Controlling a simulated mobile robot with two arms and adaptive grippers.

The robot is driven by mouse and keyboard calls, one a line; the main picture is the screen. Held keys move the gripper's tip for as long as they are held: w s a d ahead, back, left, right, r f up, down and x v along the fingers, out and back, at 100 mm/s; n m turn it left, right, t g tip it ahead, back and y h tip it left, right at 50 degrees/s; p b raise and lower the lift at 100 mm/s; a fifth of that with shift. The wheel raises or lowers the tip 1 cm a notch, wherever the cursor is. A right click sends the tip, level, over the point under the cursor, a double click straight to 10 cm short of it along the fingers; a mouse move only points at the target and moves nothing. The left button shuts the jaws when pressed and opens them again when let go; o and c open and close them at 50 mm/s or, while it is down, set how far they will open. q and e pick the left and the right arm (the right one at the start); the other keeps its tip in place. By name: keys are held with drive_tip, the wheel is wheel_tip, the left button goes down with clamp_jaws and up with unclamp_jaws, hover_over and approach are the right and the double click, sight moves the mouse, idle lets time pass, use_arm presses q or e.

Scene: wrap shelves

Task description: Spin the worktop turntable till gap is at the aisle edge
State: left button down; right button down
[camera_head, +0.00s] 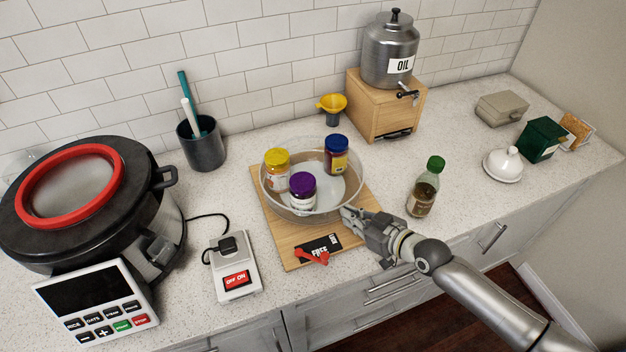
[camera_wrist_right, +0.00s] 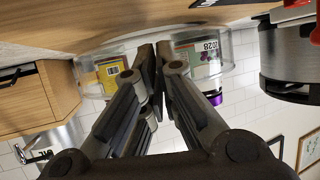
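The turntable (camera_head: 316,211) is a clear round tray with a raised wall on a wooden board. It holds a yellow-lidded jar (camera_head: 277,170) at left, a purple-lidded jar (camera_head: 302,193) at front and a blue-lidded jar (camera_head: 336,157) at back right. The widest bare stretch of its floor is at the right. My right gripper (camera_head: 348,214) is at the tray's front-right wall, fingers close together. In the wrist view, the fingers (camera_wrist_right: 157,62) look shut in front of the clear wall (camera_wrist_right: 92,80); contact is unclear. My left gripper is out of view.
The wooden board (camera_head: 292,250) carries a black label and a red item (camera_head: 312,257) at its front. A green-capped bottle (camera_head: 423,192) stands right of my gripper. An oil dispenser (camera_head: 389,60) stands behind, a switch box (camera_head: 235,270) and large cooker (camera_head: 85,210) at left.

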sight(329, 216)
drive_tip(key=shift+a+r, duration=0.15)
drive_tip(key=shift+a, duration=0.1)
drive_tip(key=shift+s+a+r+p, duration=0.1)
drive_tip(key=shift+s+a+p, duration=0.35)
drive_tip(key=shift+a+p, duration=0.3)
drive_tip(key=shift+s+a+p, duration=0.2)
drive_tip(key=shift+a+p, duration=0.1)
drive_tip(key=shift+a, duration=0.15)
drive_tip(key=shift+s, duration=0.1)
drive_tip(key=shift+s+d+p, duration=0.25)
drive_tip(key=shift+s+p, duration=0.25)
drive_tip(key=shift+s, duration=0.25)
drive_tip(key=shift+s+d, duration=0.35)
drive_tip(key=shift+s, duration=0.3)
drive_tip(key=shift+s+d+f, duration=0.1)
drive_tip(key=shift+d+f, duration=0.05)
drive_tip(key=shift+f, duration=0.05)
